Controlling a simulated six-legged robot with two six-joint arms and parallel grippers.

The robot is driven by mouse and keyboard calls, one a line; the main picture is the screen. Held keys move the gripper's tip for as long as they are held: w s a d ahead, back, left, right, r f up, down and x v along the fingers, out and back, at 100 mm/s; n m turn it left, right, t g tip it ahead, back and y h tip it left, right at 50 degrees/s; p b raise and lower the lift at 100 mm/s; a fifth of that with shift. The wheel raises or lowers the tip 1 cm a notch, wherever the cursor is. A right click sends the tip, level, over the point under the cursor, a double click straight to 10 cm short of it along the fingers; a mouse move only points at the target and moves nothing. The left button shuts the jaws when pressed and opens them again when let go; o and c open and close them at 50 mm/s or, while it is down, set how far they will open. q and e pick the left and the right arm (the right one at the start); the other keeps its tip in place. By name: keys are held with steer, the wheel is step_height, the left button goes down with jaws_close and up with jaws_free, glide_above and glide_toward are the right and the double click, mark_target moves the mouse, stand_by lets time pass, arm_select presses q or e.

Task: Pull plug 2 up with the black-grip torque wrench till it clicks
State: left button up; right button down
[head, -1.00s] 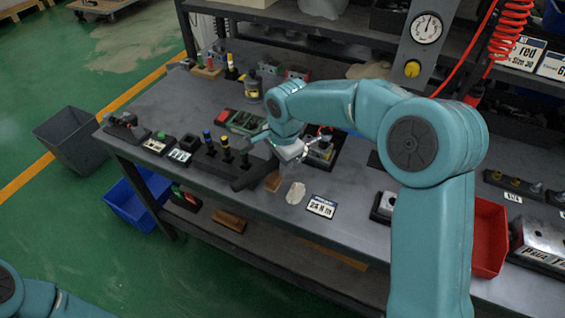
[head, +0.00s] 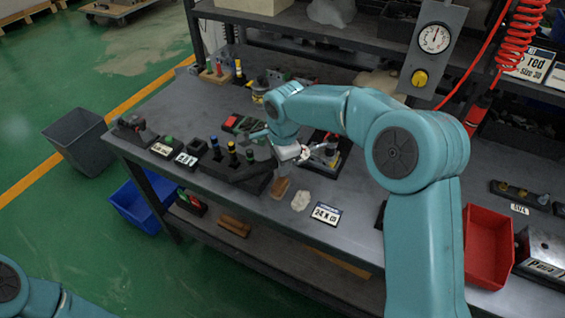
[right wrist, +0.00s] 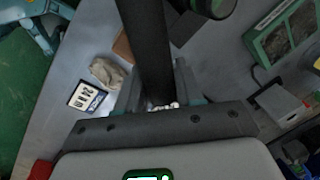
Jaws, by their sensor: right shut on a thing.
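My right gripper (head: 282,160) is over the bench in the head view, shut on a long black bar (head: 252,172) that looks like the black grip of a torque wrench. My left gripper is out of view.
A "24 N m" card (head: 325,213), a pale crumpled rag (head: 301,201) and a small wooden block (head: 281,188) lie near the gripper. A red bin (head: 487,245) stands right.

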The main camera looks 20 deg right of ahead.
steer(key=shift+w+m, duration=0.3)
steer(key=shift+w, duration=0.1)
steer(key=shift+s, duration=0.3)
steer(key=shift+s+d+n+b, duration=0.1)
steer(key=shift+s+n+b, duration=0.55)
steer(key=shift+s+n, duration=0.35)
steer(key=shift+r, duration=0.2)
step_height(320, 180, up, 8)
steer(key=p, duration=0.5)
steer(key=shift+f, duration=0.25)
